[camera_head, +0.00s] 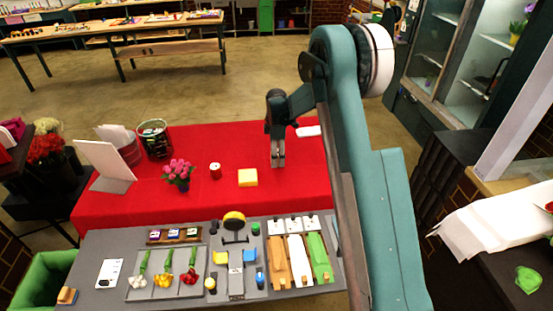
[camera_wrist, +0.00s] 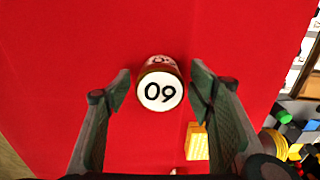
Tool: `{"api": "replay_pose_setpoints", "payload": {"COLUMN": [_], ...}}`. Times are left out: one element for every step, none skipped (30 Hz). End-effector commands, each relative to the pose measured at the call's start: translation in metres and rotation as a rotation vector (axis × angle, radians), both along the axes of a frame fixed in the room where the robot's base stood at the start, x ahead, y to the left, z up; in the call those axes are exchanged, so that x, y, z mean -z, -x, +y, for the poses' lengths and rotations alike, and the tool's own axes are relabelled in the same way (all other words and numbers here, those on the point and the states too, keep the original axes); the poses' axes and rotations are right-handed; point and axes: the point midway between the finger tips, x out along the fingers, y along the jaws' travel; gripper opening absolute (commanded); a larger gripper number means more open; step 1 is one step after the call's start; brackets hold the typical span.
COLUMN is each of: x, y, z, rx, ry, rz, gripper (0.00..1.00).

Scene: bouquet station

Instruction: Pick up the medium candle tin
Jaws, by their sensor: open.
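A round candle tin (camera_wrist: 160,92) with a white top stands on the red tablecloth in the wrist view. Its dark digits read "09" as pictured, or "60" turned over. I cannot confirm its size class. My gripper (camera_wrist: 160,80) is open, with one finger on each side of the tin and a visible gap to each. My gripper also shows in the head view (camera_head: 278,161), low over the right part of the red cloth; it mostly hides the tin there.
A white flat item (camera_head: 308,131) lies behind. The grey worktop in front (camera_head: 95,245) is crowded.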

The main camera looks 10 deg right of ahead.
Motion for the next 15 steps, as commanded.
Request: {"api": "replay_pose_setpoints", "payload": {"x": [-0.0001,-0.0001,-0.0001,-0.0001,-0.0001,-0.0001,-0.0001,-0.0001,-0.0001,-0.0001,-0.0001,-0.0003,-0.0003,-0.0003,-0.0003], "y": [0.0000,0.0000,0.0000,0.0000,0.0000,0.0000,0.0000,0.0000,0.0000,0.0000,0.0000,0.0000,0.0000,0.0000,0.0000], "z": [-0.0001,-0.0001,-0.0001,-0.0001,-0.0001,0.0000,0.0000,0.0000,0.0000,0.0000,0.0000,0.0000,0.0000,0.0000,0.0000], "rx": [0.000,0.000,0.000,0.000,0.000,0.000,0.000,0.000,0.000,0.000,0.000,0.000,0.000,0.000,0.000], "ry": [0.000,0.000,0.000,0.000,0.000,0.000,0.000,0.000,0.000,0.000,0.000,0.000,0.000,0.000,0.000], "rz": [0.000,0.000,0.000,0.000,0.000,0.000,0.000,0.000,0.000,0.000,0.000,0.000,0.000,0.000,0.000], "gripper": [0.53,0.53,0.53,0.49,0.45,0.40,0.36,0.32,0.27,0.23,0.21,0.21,0.21,0.21,0.21]}}
